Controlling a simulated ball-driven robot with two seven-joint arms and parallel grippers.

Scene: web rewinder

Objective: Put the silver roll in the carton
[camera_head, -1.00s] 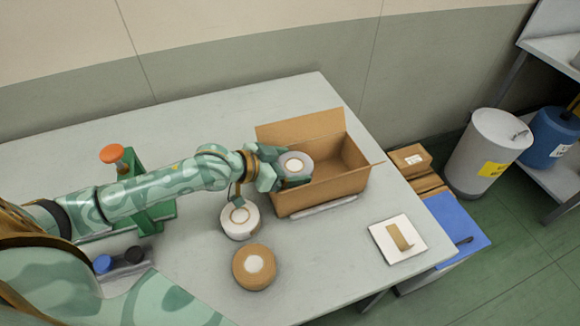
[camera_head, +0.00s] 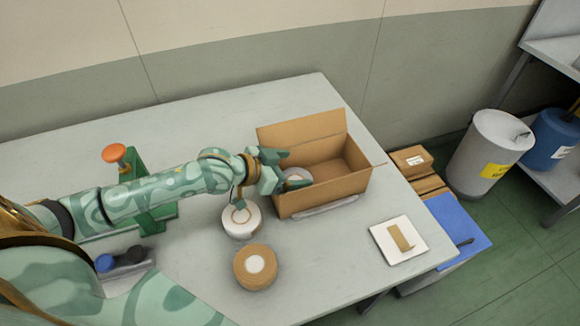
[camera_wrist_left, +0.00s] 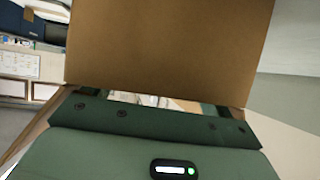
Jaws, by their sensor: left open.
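The silver roll (camera_head: 297,175) is inside the open carton (camera_head: 335,190), at its left end. Only part of its grey side and white core shows. My left gripper (camera_head: 286,172) is open at the carton's left end, with its fingers beside the roll and apart from each other. In the left wrist view a brown carton panel (camera_wrist_left: 170,45) fills the middle, above the gripper's green body; the roll cannot be made out there. My right gripper is not in view.
A white roll (camera_head: 240,222) and a brown roll (camera_head: 255,267) lie on the table in front of the carton. A white pad (camera_head: 398,240) lies at the right. A green stand with an orange knob (camera_head: 114,153) stands behind my left arm.

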